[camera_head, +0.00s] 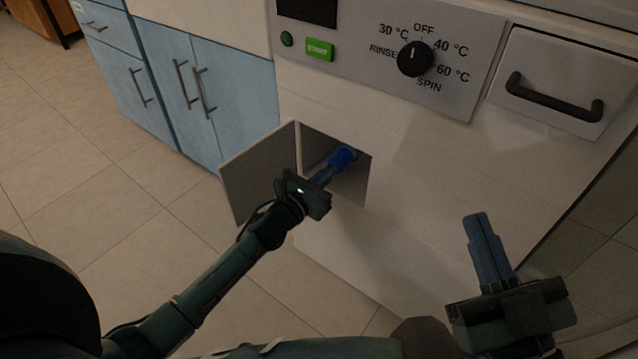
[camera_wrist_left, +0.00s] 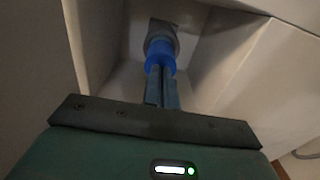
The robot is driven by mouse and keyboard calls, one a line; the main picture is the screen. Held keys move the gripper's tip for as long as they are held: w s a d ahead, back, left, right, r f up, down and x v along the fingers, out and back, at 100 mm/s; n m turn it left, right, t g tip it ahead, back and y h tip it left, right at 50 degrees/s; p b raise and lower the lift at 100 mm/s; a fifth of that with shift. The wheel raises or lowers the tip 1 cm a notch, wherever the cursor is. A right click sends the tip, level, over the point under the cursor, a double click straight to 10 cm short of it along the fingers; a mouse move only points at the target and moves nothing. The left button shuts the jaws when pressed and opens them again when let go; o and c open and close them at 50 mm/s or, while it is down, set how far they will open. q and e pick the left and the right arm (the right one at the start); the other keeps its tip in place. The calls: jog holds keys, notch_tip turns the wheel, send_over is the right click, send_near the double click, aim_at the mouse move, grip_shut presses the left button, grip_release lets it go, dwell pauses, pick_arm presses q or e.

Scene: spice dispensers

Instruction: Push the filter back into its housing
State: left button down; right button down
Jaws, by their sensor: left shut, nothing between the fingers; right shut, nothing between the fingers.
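The blue filter (camera_head: 343,158) sits inside the square opening low on the front of the white washing machine. In the left wrist view the filter (camera_wrist_left: 160,56) is a blue round piece in front of a grey round housing (camera_wrist_left: 162,30). My left gripper (camera_head: 332,169) is shut and reaches into the opening. Its fingertips (camera_wrist_left: 159,70) are at the near face of the filter and seem to touch it, with nothing held between them. They hide part of that face. My right gripper (camera_head: 477,218) is shut and empty in front of the machine, away from the filter.
The small hatch door (camera_head: 258,172) stands open to the left of the opening, close to my left wrist. Above are the dial (camera_head: 415,59), a green button (camera_head: 319,50) and the drawer handle (camera_head: 553,103). Blue cabinets (camera_head: 190,85) stand at the left. The tiled floor is clear.

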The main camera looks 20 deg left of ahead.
pick_arm(q)
jog(key=shift+w+d, duration=0.1)
jog(key=shift+w, duration=0.2)
dwell(0.4)
jog(key=p+v, duration=0.1)
jog(key=v, duration=0.4)
jog(key=shift+r, duration=0.1)
dwell(0.4)
